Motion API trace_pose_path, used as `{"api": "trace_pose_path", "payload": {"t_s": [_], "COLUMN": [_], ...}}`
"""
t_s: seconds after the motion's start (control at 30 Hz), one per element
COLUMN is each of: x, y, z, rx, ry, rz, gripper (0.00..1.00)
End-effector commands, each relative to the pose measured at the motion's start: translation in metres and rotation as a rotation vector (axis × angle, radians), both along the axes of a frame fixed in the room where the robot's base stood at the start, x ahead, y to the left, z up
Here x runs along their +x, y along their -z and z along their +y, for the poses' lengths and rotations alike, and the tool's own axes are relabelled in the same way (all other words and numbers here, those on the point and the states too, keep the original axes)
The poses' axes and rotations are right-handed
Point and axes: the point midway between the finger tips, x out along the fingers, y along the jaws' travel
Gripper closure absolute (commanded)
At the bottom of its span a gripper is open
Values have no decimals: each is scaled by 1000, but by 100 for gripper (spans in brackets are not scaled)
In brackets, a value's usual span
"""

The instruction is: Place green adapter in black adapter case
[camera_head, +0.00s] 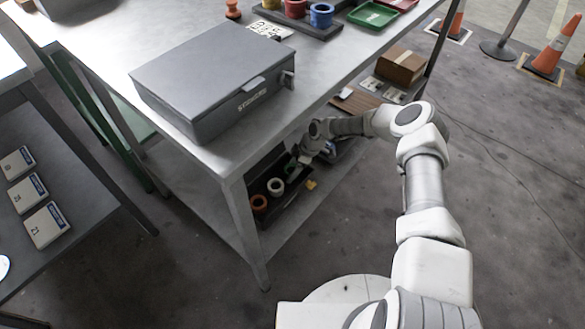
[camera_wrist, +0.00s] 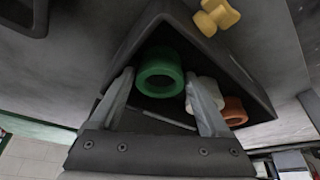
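The green adapter (camera_wrist: 160,72) is a ring in the wrist view, in front of the dark interior of the black adapter case (camera_wrist: 243,75). My gripper (camera_wrist: 159,82) has its two fingers spread, one on each side of the green adapter, with narrow gaps that look empty. A white adapter (camera_wrist: 204,94) and an orange adapter (camera_wrist: 233,111) are in the case, partly behind the right finger. In the head view my gripper (camera_head: 302,157) reaches to the case on the lower shelf, and the green adapter is mostly hidden there.
A yellow piece (camera_wrist: 220,14) lies just outside the case. The metal table top (camera_head: 205,155) overhangs the shelf, with a grey case (camera_head: 215,80) on it. A brown box (camera_head: 400,66) stands on the shelf farther back. Table legs border the shelf.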

Motion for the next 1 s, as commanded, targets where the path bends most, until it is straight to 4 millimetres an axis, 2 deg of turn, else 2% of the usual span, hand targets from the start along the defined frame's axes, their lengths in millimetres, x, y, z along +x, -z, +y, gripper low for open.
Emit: {"api": "trace_pose_path", "payload": {"t_s": [0.23,0.37,0.8,1.0], "x": [0,0,-2,-3], "y": [-1,-8,-95,-118], "z": [0,0,-34,-44], "rx": [0,0,-1,-1], "ry": [0,-1,0,0], "rz": [0,-1,-1,-1], "gripper": [20,20,20,20]}}
